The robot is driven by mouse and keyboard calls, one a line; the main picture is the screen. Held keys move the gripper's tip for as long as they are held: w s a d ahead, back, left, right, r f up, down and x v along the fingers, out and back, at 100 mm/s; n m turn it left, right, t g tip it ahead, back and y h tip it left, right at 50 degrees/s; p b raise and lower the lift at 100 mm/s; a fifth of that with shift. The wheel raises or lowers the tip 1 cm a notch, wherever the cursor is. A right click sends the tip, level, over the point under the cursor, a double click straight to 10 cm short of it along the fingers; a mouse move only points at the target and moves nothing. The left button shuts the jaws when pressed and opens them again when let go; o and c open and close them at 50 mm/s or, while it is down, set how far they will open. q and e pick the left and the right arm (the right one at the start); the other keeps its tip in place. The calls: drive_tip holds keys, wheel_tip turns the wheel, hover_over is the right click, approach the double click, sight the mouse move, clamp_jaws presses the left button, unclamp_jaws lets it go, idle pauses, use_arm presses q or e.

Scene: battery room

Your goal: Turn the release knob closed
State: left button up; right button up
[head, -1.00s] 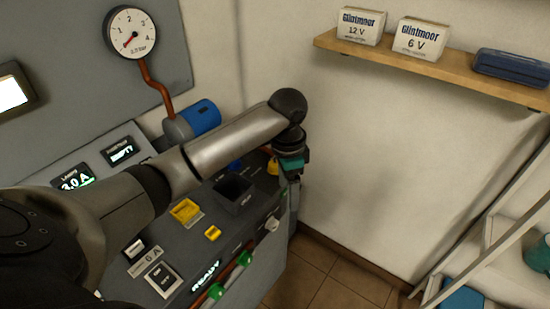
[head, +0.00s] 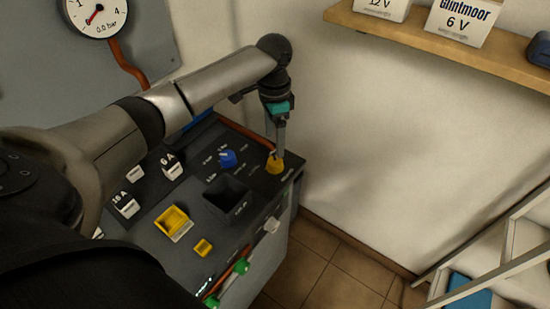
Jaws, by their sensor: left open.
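A yellow knob (head: 274,166) stands at the far right corner of the dark control panel (head: 252,205). A blue knob (head: 228,158) stands to its left. The small lettering beside both is too small to read, so I cannot tell for sure which one is the release knob. My left gripper (head: 278,152) points down at the yellow knob, its fingers at the knob's top. It is open, and I cannot tell whether the fingers touch the knob. My right gripper is not in view.
A square dark opening (head: 228,194), a yellow square socket (head: 171,220) and a small yellow block (head: 203,247) are on the panel. Green-ended handles (head: 241,265) line its front edge. A pressure gauge (head: 97,12) hangs behind. A wooden shelf (head: 440,50) and white rack (head: 510,255) stand right.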

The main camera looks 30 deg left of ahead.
sight(275, 161)
use_arm(q)
wheel_tip(275, 161, down, 6)
drive_tip(key=shift+f+b, duration=0.2)
drive_tip(key=shift+b, duration=0.35)
drive_tip(key=shift+f, duration=0.5)
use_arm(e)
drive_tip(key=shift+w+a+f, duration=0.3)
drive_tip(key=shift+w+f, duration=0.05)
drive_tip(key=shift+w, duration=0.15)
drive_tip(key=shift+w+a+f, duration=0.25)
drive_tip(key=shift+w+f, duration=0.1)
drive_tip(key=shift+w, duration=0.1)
use_arm(q)
drive_tip(key=shift+c, duration=0.4)
clamp_jaws()
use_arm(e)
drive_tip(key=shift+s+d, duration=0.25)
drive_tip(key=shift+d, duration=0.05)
